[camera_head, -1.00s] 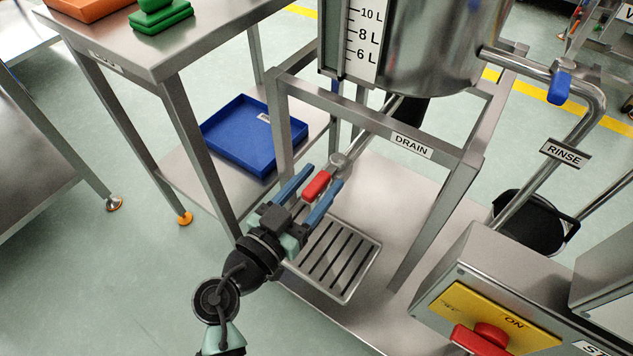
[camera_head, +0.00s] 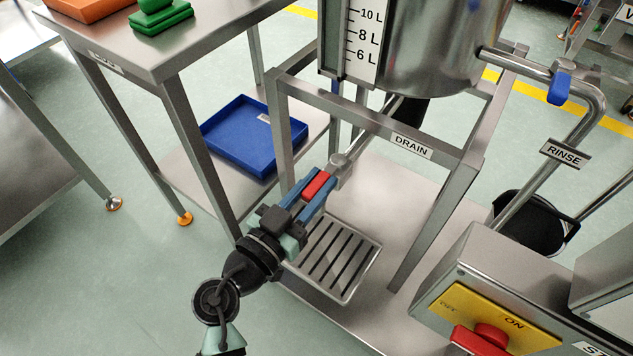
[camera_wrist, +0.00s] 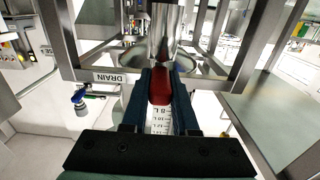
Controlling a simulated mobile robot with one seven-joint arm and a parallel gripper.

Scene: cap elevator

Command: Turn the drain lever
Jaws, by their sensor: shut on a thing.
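The drain lever has a red handle (camera_head: 318,185) on the metal drain pipe (camera_head: 352,152) below the tank, beside the DRAIN label (camera_head: 411,145). My gripper (camera_head: 316,187) is shut on the red handle, with one blue finger along each side of it. In the wrist view the red handle (camera_wrist: 161,86) lies between the two dark blue fingers (camera_wrist: 160,98). The handle lies roughly in line with the pipe in the head view.
A slotted drain grate (camera_head: 334,262) lies below the lever. The frame's steel legs (camera_head: 437,222) stand close on the right. A blue tray (camera_head: 225,130) is on the lower shelf at left. The RINSE pipe's blue lever (camera_head: 560,88) and a yellow switch box (camera_head: 510,325) are right.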

